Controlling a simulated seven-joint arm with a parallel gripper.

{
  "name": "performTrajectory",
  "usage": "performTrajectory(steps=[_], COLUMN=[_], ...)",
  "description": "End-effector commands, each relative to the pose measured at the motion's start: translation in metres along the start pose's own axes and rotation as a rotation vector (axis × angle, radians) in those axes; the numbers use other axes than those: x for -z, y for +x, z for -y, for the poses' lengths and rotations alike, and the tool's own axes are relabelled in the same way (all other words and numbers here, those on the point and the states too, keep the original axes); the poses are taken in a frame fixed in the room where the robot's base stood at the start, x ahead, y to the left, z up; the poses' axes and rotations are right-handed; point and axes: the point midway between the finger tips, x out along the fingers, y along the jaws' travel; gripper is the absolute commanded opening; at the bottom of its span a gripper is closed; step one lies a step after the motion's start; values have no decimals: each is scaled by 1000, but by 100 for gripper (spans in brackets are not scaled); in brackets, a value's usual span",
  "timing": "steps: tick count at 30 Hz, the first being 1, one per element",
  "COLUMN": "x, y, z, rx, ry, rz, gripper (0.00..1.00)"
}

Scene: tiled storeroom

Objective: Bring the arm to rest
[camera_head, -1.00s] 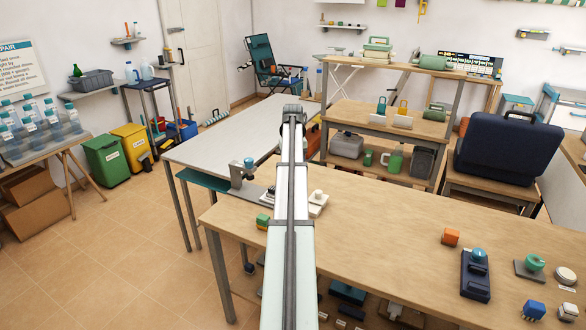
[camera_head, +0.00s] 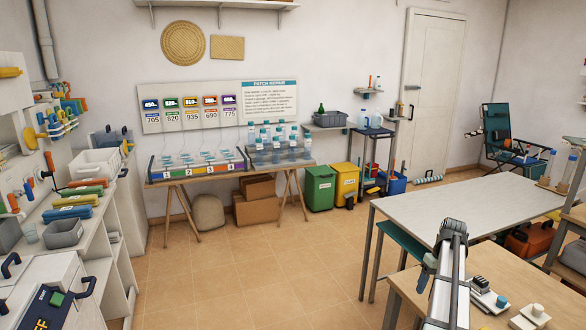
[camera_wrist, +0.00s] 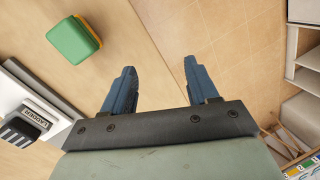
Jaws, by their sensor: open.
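My gripper (camera_wrist: 160,64) shows in the wrist view with two blue fingers apart and nothing between them. It is over the edge of a wooden table (camera_wrist: 112,88), with tiled floor below on the right. A green block with an orange-yellow side (camera_wrist: 72,42) lies on the table, left of the fingers and apart from them. In the head view my arm reaches up at the lower right, over the wooden table's left end (camera_head: 404,283).
A white-topped table (camera_head: 450,205) stands behind the wooden table. In the wrist view a white labelled piece (camera_wrist: 38,112) lies at left. Green (camera_head: 320,190) and yellow (camera_head: 345,182) bins stand by the wall. A shelf unit (camera_head: 112,235) is at far left. The middle floor (camera_head: 240,270) is clear.

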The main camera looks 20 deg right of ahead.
Motion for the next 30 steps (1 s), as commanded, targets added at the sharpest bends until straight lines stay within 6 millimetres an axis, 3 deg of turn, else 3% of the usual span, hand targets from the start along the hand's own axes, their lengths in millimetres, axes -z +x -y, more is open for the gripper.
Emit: performTrajectory(steps=[1, 3, 9, 20, 30], x=[-3, -4, -13, -51, -116], y=[22, 50, 134, 265, 370], z=[29, 60, 129, 203, 256], rx=[18, 39, 65, 28, -38], ry=[-56, -120, -212, -211, -202], rz=[22, 50, 125, 233, 326], gripper=[59, 59, 59, 59, 59])
